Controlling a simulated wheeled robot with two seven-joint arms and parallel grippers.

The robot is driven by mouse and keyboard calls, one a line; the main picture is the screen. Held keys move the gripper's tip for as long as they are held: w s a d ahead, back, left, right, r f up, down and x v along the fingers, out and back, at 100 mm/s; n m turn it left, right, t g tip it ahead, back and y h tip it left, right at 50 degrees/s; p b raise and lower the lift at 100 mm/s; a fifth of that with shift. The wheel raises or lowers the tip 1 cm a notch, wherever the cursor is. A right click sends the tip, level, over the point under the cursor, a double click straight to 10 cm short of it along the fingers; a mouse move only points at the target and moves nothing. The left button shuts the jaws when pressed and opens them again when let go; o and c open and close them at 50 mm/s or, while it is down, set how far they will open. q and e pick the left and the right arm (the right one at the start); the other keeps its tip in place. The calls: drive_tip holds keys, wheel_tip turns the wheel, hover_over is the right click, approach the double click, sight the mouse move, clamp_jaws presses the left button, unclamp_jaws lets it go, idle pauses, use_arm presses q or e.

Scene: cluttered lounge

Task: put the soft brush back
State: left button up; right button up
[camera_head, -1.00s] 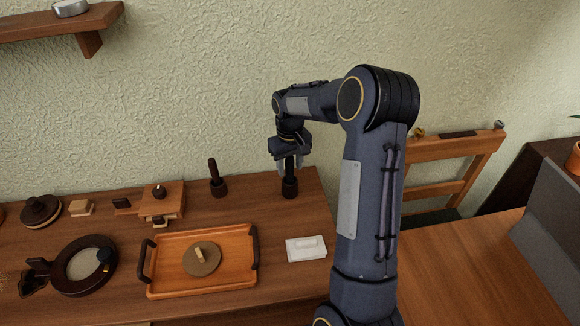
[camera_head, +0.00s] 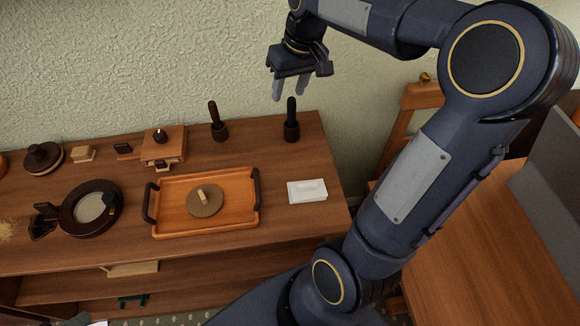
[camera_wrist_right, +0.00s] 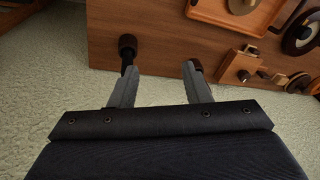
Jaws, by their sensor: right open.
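A dark upright handle in a round dark cup (camera_head: 291,122) stands near the shelf top's right end. It looks like the soft brush in its holder; any bristles are hidden. It also shows in the right wrist view (camera_wrist_right: 127,50). A similar dark handle in a cup (camera_head: 218,122) stands to its left, seen partly behind a fingertip in the wrist view. My right gripper (camera_head: 289,92) is open and empty, with its fingers pointing down just above the right-hand handle. It also shows in the wrist view (camera_wrist_right: 161,66). My left gripper is not in view.
An orange tray (camera_head: 232,226) with a round disc (camera_head: 205,201) lies in front. A white block on a pad (camera_head: 307,191) is right of it. A small wooden box (camera_head: 165,150), a dark round sieve-like ring (camera_head: 91,209) and a dark knobbed disc (camera_head: 43,158) stand further left. The wall is close behind.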

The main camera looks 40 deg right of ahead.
drive_tip(key=s+a+f+t+y, duration=0.1)
drive_tip(key=s+a+f, duration=0.1)
drive_tip(key=s+a, duration=0.5)
drive_tip(key=s+a+f+t+y, duration=0.1)
drive_tip(key=s+a+f+t, duration=0.1)
drive_tip(key=s+a, duration=0.4)
drive_tip(key=s, duration=0.4)
drive_tip(key=shift+s+a+f+t+y, duration=0.25)
drive_tip(key=shift+s+a+t+y, duration=0.05)
drive_tip(key=shift+a, duration=0.1)
